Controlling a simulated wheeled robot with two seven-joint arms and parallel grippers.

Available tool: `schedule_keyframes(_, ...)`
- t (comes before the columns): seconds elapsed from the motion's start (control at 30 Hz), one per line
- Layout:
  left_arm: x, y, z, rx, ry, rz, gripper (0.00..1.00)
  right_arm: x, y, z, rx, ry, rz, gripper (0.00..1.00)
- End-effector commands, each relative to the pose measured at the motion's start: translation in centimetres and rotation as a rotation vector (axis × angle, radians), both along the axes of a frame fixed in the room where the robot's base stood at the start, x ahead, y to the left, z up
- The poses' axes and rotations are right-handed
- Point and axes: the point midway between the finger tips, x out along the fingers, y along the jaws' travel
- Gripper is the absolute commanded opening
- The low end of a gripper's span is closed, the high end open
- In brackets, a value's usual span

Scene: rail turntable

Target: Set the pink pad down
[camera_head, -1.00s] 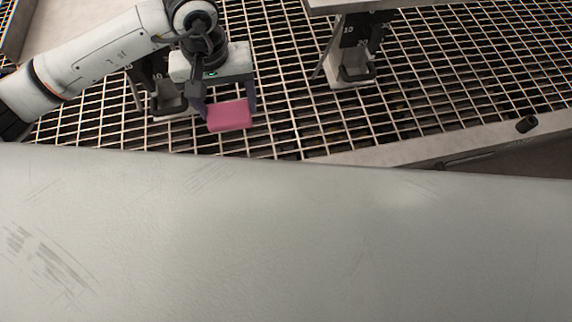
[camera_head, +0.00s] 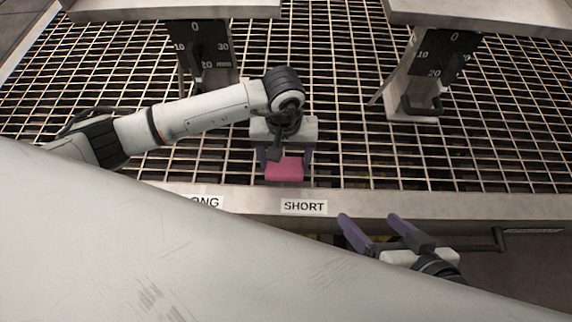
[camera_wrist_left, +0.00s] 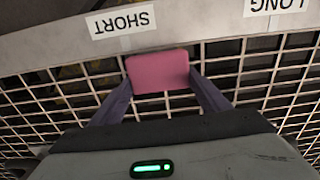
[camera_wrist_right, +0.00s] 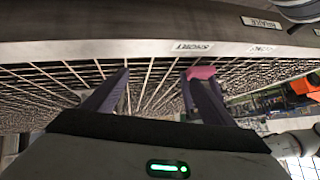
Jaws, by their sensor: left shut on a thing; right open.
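The pink pad (camera_head: 284,169) is a small block between the fingers of my left gripper (camera_head: 285,160), which is shut on it. It is over the grating just behind the rim with the SHORT label (camera_head: 304,207). In the left wrist view the pad (camera_wrist_left: 158,72) spans both fingertips, close to the rim; I cannot tell whether it touches the grating. My right gripper (camera_head: 370,222) is open and empty, in front of the rim to the right of the label. The right wrist view also shows the pad (camera_wrist_right: 203,72) beyond one finger.
The metal grating (camera_head: 340,130) is open around the pad. Two stands with black numbered scales (camera_head: 200,45) (camera_head: 445,52) rise behind, under pale plates (camera_head: 480,15). A partly covered LONG label (camera_head: 207,202) is left of SHORT. A large grey surface (camera_head: 150,240) fills the lower left.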

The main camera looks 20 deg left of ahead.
Motion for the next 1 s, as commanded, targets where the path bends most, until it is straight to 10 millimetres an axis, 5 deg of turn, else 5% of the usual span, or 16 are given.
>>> schedule_keyframes(0.13, -0.1, 0.0, -2.5, 0.0, 0.003, 0.002, 0.52, 0.2, 0.4, 0.4, 0.031, -0.023, 0.0, 0.78)
schedule_keyframes(0.6, 0.0, 0.0, -3.2, 0.0, 0.0, 0.0, 0.52, 0.2, 0.8, 0.7, 0.055, -0.035, -0.001, 0.78)
schedule_keyframes(0.63, 0.0, 0.0, -3.1, 0.0, 0.0, 0.0, 0.75, 0.3, 0.8, 1.1, 0.058, -0.039, -0.001, 0.78)
schedule_keyframes(0.7, 0.0, 0.0, -3.0, 0.0, 0.0, 0.0, 0.86, 0.3, 0.8, 1.3, 0.06, -0.044, -0.001, 0.78)
schedule_keyframes(1.0, 0.0, 0.0, -3.0, 0.001, 0.001, 0.0, 0.88, 0.3, 0.8, 1.4, 0.058, -0.044, 0.0, 0.78)
